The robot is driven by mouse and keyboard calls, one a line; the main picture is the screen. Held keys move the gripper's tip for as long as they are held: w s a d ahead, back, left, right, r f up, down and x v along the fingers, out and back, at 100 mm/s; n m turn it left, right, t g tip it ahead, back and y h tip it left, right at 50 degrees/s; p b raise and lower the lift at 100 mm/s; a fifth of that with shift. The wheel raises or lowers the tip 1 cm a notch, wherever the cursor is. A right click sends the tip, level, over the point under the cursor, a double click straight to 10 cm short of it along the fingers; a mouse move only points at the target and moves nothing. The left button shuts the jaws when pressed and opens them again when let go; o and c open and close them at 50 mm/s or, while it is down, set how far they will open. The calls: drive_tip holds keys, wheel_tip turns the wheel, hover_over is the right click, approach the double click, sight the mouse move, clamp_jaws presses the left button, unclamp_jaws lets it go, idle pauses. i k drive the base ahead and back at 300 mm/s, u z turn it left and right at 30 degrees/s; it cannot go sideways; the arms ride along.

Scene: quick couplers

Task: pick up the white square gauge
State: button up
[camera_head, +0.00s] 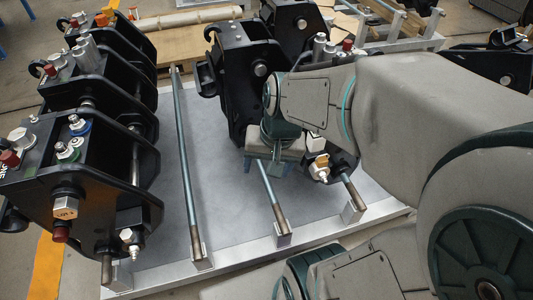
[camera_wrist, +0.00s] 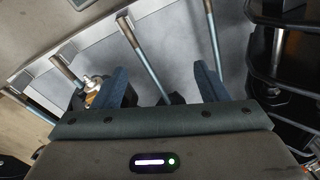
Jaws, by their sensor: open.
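I cannot pick out the white square gauge with certainty. A small white block-like part (camera_head: 316,143) shows just right of my gripper (camera_head: 267,168) in the head view, above a brass fitting (camera_head: 320,167) on a black coupler; it may be the gauge. My gripper is open and points down over the tray, its fingers near a steel rod. In the wrist view, the two blue fingers of my gripper (camera_wrist: 160,70) stand apart with a rod (camera_wrist: 144,58) seen between them and nothing held. The brass fitting (camera_wrist: 93,92) is left of the left finger, partly hidden by it.
Black couplers (camera_head: 85,180) with fittings stand in a row at left. Another black coupler (camera_head: 235,85) stands behind my gripper. Long steel rods (camera_head: 184,160) cross the grey tray (camera_head: 222,225). Black coupler plates (camera_wrist: 285,50) fill the wrist view's right.

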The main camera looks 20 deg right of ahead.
sight(315, 143)
drive_tip(key=z, duration=0.85)
